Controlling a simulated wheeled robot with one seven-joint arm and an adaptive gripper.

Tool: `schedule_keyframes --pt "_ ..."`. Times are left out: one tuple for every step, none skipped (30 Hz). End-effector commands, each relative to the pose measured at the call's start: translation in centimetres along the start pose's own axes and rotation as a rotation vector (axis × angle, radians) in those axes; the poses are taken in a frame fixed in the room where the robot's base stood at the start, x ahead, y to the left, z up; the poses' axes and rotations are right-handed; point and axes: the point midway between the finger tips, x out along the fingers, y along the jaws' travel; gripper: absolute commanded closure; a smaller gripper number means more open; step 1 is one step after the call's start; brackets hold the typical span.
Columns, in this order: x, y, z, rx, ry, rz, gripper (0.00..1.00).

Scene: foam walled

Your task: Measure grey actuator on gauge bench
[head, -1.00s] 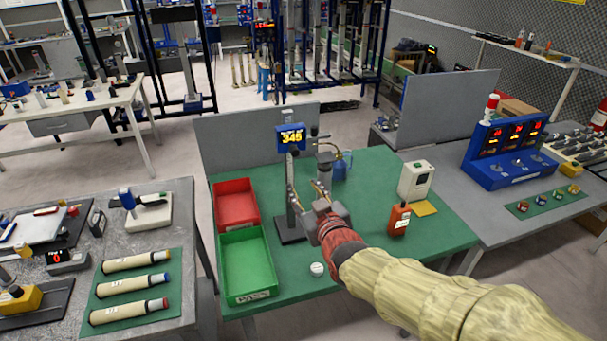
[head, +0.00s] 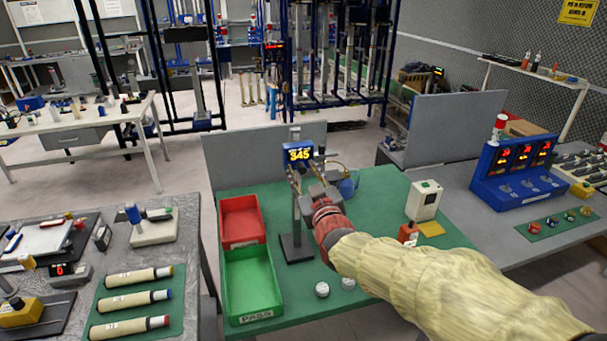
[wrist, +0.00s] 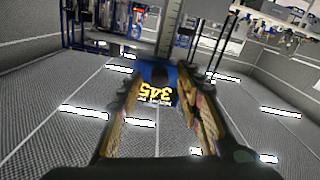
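The gauge stand (head: 297,215) rises from the green-topped bench (head: 370,220), with a blue display (head: 299,154) reading 345. My gripper (head: 305,178) is raised just below and in front of the display, overlapping the stand in the head view. In the wrist view my gripper (wrist: 163,110) has its two fingers apart, with the display (wrist: 158,90) upside down beyond the gap. I see nothing held between the fingers. I cannot make out a grey actuator; cream tubes with yellow, blue (head: 134,300) and red ends lie on a green mat at left.
A red tray (head: 241,243) and a green tray marked PASS (head: 229,288) stand left of the gauge. Two white round objects (head: 322,289) lie at the front. A white box (head: 424,187) and an orange bottle (head: 408,230) stand right. Grey panels edge the bench's back.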

Motion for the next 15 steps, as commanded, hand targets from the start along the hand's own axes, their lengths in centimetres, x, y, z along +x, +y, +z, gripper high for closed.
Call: schedule_keyframes --pt "0.13 0.01 0.0 0.0 0.0 0.0 0.64" --pt "0.16 0.01 0.0 0.0 0.0 0.0 0.64" --pt "0.18 0.01 0.0 0.0 0.0 0.0 0.64" --pt "0.18 0.01 0.0 0.0 0.0 0.0 0.64" --pt "0.17 0.01 0.0 0.0 0.0 0.0 0.64" --pt "0.17 0.01 0.0 0.0 0.0 0.0 0.64" --pt "0.16 0.01 0.0 0.0 0.0 0.0 0.64" --pt "0.16 0.01 0.0 0.0 -0.001 0.0 0.64" --pt "0.16 0.01 0.0 0.0 0.0 0.0 0.66" --pt "0.15 0.01 0.01 0.0 -0.001 0.0 0.68" --pt "0.15 0.01 0.01 0.0 -0.001 0.0 0.69" --pt "0.15 0.01 0.01 0.0 -0.001 0.0 0.72" --pt "0.15 0.01 0.01 0.0 -0.001 0.0 0.73" --pt "0.15 0.01 0.01 0.0 -0.001 0.0 0.75" --pt "0.14 0.01 0.01 0.0 -0.001 0.0 0.77"
